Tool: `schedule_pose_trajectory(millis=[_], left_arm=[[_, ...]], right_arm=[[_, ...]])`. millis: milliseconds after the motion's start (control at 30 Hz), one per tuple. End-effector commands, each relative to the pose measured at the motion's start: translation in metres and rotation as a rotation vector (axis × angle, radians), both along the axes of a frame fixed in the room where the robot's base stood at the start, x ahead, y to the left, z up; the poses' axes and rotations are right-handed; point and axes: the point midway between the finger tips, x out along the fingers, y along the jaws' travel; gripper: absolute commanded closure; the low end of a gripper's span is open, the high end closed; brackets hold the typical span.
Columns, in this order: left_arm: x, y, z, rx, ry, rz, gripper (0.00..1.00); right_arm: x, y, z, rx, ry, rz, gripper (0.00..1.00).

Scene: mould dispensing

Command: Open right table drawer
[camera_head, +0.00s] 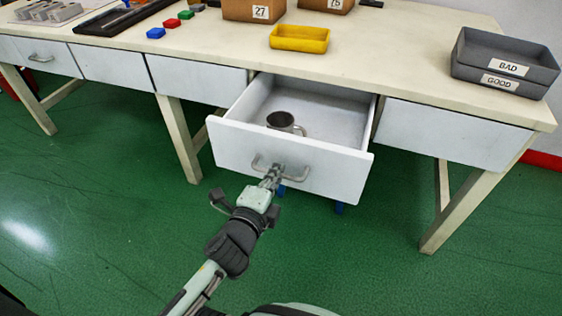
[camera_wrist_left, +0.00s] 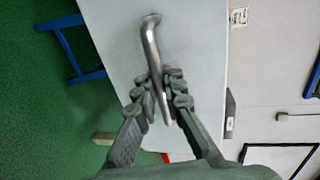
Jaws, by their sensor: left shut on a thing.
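The white table drawer (camera_head: 300,166) stands pulled well out of the front of the long table (camera_head: 400,62). A metal mug (camera_head: 281,121) stands inside the drawer. My left gripper (camera_head: 273,172) is at the drawer front, shut on its curved metal handle (camera_head: 296,176). In the left wrist view the two fingers (camera_wrist_left: 160,92) pinch the lower part of the handle (camera_wrist_left: 151,45), against the white drawer front (camera_wrist_left: 200,60). My right gripper does not show.
A yellow tray (camera_head: 299,38), cardboard boxes (camera_head: 252,9) and grey bins marked BAD and GOOD (camera_head: 505,65) stand on the tabletop. Small coloured blocks (camera_head: 171,23) lie at left. Wooden table legs (camera_head: 180,140) flank the drawer. The green floor (camera_head: 100,200) in front is clear.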

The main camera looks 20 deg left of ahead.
Motion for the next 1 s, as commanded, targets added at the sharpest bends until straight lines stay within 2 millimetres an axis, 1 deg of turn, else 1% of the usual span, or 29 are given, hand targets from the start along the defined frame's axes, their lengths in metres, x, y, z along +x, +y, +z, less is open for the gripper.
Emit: schedule_pose_trajectory(millis=[100,400,433,600,633,867,1000], left_arm=[[-0.003,0.0011,0.0002,0.001,0.0,0.002,1.0],[-0.003,0.001,0.0002,0.002,-0.001,0.001,1.0],[-0.003,0.001,0.0002,0.002,-0.001,0.001,0.92],[-0.0029,0.0007,0.0002,0.001,-0.001,0.001,0.7],[-0.0029,0.0006,0.0001,0.001,-0.001,0.0,0.69],[-0.003,0.0002,0.0001,0.001,-0.001,0.0,0.69],[-0.01,0.0003,0.0008,0.0,0.001,0.0,0.69]], right_arm=[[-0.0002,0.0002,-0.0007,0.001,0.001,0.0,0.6],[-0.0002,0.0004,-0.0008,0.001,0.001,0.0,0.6],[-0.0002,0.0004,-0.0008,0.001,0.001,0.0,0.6],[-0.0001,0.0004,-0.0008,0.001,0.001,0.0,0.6],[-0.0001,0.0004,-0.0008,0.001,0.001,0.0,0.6],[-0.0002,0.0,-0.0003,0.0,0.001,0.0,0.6],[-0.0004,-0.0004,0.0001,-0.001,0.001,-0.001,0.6]])
